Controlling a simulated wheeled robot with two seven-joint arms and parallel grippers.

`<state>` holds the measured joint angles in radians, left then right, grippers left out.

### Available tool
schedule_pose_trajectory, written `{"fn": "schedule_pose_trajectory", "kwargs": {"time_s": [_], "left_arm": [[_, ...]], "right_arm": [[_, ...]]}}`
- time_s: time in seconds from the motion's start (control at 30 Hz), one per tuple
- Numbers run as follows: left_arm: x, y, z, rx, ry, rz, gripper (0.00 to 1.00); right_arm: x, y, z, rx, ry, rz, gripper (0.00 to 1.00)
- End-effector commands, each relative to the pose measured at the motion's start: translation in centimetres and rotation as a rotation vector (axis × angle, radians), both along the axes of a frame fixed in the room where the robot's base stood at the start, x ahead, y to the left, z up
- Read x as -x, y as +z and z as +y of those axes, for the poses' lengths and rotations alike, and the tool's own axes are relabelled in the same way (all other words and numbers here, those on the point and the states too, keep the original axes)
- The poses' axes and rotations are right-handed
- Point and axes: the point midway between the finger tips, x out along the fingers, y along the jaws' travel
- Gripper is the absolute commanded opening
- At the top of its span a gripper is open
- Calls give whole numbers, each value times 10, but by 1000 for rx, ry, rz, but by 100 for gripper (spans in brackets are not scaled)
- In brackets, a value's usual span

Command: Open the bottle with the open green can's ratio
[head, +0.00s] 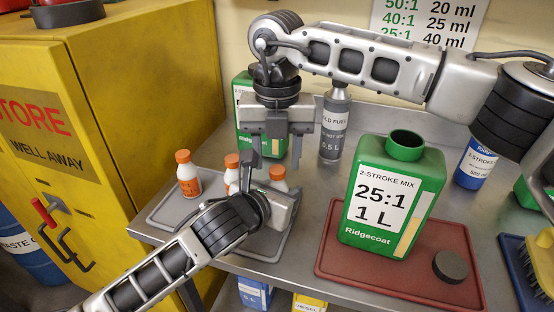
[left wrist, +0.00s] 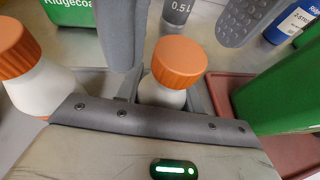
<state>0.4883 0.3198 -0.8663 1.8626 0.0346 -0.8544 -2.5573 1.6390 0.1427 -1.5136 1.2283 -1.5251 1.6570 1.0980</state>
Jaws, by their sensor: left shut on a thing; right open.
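The open green can (head: 391,195), labelled 25:1 and 1 L, stands uncapped on a red mat (head: 337,262). Three small white bottles with orange caps stand at a grey tray (head: 167,214): a left one (head: 188,176), a middle one (head: 231,162) and a right one (head: 278,172). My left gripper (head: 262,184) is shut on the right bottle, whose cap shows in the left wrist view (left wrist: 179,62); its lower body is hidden. My right gripper (head: 282,157) is open, pointing down, its fingers either side of that cap. Bottle labels are too small to read.
A wall chart (head: 430,20) pairs 25:1 with 40 ml. A second green can (head: 243,138), a grey fuel bottle (head: 334,128) and a blue can (head: 474,165) stand behind. A dark round cap (head: 451,266) lies on the red mat. A yellow cabinet (head: 130,80) borders the left.

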Motion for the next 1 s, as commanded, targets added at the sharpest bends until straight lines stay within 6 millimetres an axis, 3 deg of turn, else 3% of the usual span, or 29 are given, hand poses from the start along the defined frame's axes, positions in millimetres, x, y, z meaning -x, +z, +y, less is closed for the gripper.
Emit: {"fn": "schedule_pose_trajectory", "kwargs": {"time_s": [0.13,0.33,0.7,0.87,1.0], "left_arm": [[0,0,0,1,-1,2,0],[0,0,0,1,-1,2,0],[0,0,0,0,0,1,0],[0,0,0,0,0,1,0],[0,0,0,0,0,1,0]], "right_arm": [[0,22,0,0,1,-4,46],[0,32,0,0,-49,0,44],[0,59,0,5,-596,-3,44],[1,58,0,6,-695,-2,44],[1,41,-1,7,-702,-1,44]]}}
